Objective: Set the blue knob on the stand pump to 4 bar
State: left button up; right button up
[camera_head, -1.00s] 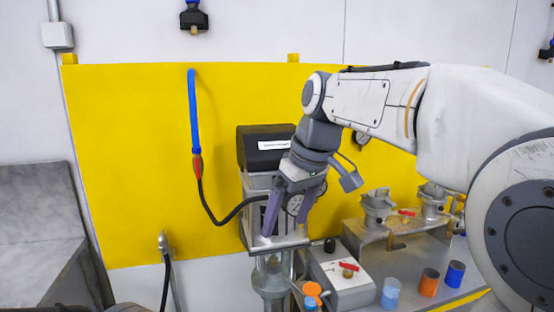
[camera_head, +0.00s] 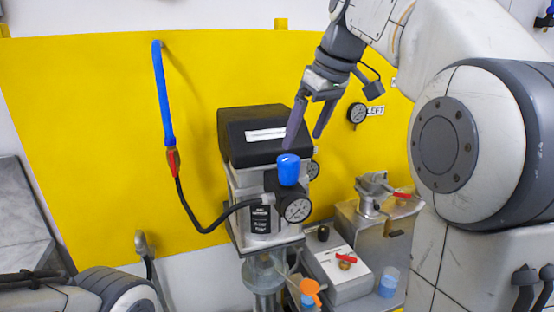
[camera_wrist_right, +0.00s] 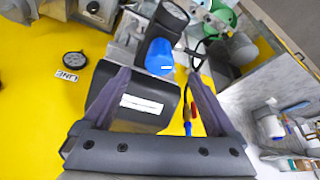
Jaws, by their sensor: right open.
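The stand pump (camera_head: 236,178) has a black top box and a grey body in front of a yellow wall panel. Its blue knob (camera_head: 288,170) points up on a black regulator, with a round white gauge (camera_head: 297,210) below it. My right gripper (camera_head: 304,142) is open and empty, above and behind the knob, with its fingers pointing down. In the right wrist view the blue knob (camera_wrist_right: 160,56) shows beyond and between the open fingertips, not touched. The gauge needle is too small to read. The left gripper is not visible.
A blue hose (camera_head: 163,95) and a black cable run to the pump's left. A grey box with a red lever (camera_head: 346,259), an orange knob (camera_head: 311,288) and a blue cup (camera_head: 388,281) stand at lower right. A second gauge (camera_head: 357,113) is on the wall.

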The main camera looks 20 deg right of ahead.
aim_at(291, 159)
jog(key=x, duration=1)
jog(key=shift+w+a+f+p, duration=0.15)
jog(key=shift+w+a+p, duration=0.05)
jog(key=shift+w+p, duration=0.2)
jog(key=shift+c, duration=0.3)
jog(key=c, duration=1.3)
